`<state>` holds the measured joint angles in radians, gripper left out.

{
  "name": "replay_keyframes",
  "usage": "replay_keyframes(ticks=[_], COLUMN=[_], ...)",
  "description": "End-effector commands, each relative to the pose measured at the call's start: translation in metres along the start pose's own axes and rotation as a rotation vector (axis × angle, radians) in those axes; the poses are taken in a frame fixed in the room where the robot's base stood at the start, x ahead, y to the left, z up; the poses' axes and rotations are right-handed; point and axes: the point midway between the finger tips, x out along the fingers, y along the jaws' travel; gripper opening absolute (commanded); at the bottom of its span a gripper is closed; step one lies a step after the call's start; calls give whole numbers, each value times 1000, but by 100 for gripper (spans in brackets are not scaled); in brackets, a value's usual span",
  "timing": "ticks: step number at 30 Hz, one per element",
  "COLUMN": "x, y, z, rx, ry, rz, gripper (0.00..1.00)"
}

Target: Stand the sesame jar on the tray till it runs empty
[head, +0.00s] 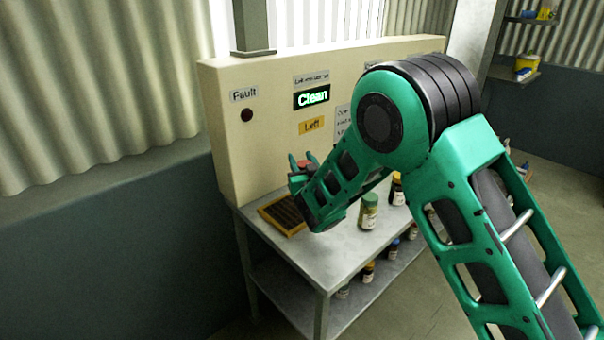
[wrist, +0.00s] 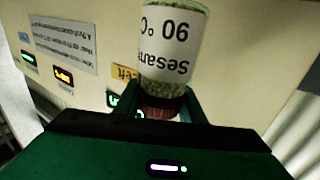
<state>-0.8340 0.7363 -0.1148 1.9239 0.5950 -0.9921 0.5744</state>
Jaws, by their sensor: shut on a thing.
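My gripper (head: 302,164) is shut on the sesame jar (wrist: 172,45), near its dark red lid. The jar is clear, with pale contents and a white label reading Sesame 90 °C. It appears upside down in the wrist view, as does the panel lettering. In the head view only a bit of red shows between the fingers; the arm hides the rest. The slatted tray (head: 281,214), dark with a yellow-brown frame, lies on the metal table, just below and left of my gripper. I cannot tell how high the jar is above it.
A cream panel (head: 224,140) behind the table shows a green "Clean" display (head: 311,97), an amber "Left" sign (head: 312,126) and a dark red Fault lamp (head: 246,115). A green-lidded jar (head: 368,212) stands right of the tray. Several jars stand on the lower shelf.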

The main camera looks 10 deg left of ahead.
Motion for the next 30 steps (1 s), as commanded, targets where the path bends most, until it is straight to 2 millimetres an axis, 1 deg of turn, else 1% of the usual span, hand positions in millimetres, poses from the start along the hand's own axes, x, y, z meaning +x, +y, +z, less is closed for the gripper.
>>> replay_keyframes(ticks=[6,9,21,22,24,30], x=[0,0,0,0,0,0], y=[0,0,-1,-1,-1,-1], z=[28,37,42,42,42,42], rx=[-3,-2,-1,0,-1,-1], ry=[-3,-1,0,-1,-1,-1], rz=[0,0,-1,-1,-1,-1], gripper=[7,7,7,41,55,55])
